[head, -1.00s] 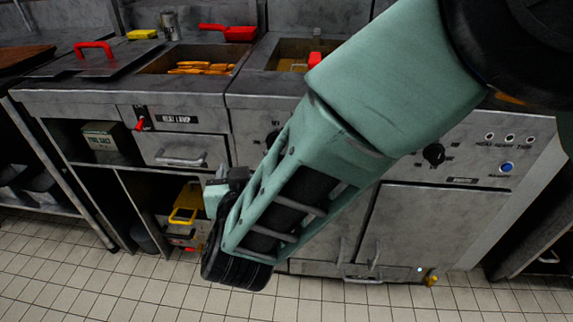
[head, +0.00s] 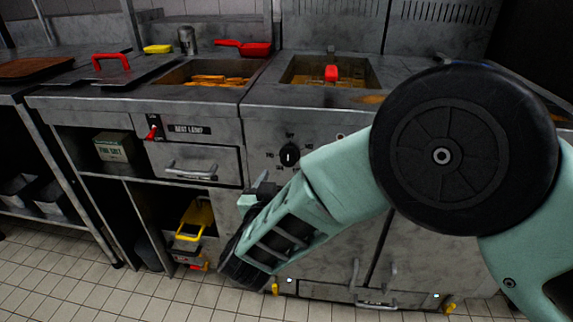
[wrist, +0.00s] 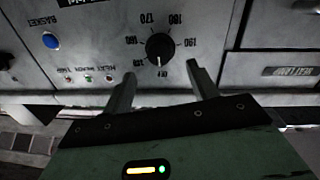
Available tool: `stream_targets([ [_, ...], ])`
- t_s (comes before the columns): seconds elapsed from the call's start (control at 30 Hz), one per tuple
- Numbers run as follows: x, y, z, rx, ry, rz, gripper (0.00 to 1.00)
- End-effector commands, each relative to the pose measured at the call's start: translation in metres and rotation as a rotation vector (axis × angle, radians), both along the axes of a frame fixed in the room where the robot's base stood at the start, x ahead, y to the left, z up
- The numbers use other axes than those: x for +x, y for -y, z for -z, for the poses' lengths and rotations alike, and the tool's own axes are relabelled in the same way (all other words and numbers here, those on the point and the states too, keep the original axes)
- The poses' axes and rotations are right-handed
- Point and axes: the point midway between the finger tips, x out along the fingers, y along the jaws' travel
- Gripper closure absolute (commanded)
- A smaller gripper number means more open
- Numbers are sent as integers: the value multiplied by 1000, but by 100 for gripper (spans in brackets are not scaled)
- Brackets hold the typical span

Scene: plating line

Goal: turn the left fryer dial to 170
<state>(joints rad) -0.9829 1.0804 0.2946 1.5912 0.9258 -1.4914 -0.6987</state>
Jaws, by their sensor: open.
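The left fryer dial (head: 289,154) is a round black knob on the fryer's front panel. It also shows in the wrist view (wrist: 160,47), where the picture is upside down. Its pale mark points at the OFF label, and the numbers, 170 among them, stand around it. My gripper (wrist: 161,72) is open and empty. In the wrist view its two fingers point toward the panel on either side of the dial's line, apart from the knob. In the head view my gripper (head: 262,180) is below and left of the dial.
A blue button (wrist: 51,41) and small lamps sit on the panel. A second knob (wrist: 6,61) shows at the wrist view's edge. The fryer vat (head: 300,72) with a red-handled basket is above. A drawer handle (head: 190,170) juts out to the left. My arm hides the panel's right part.

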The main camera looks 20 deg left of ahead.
Motion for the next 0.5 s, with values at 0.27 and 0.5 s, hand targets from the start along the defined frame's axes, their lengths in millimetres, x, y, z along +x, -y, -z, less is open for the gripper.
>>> stream_targets([
  [0.27, 48, -7, 1, 2, 0, 1, 41],
  [0.5, 64, -10, 0, -1, 0, -1, 41],
])
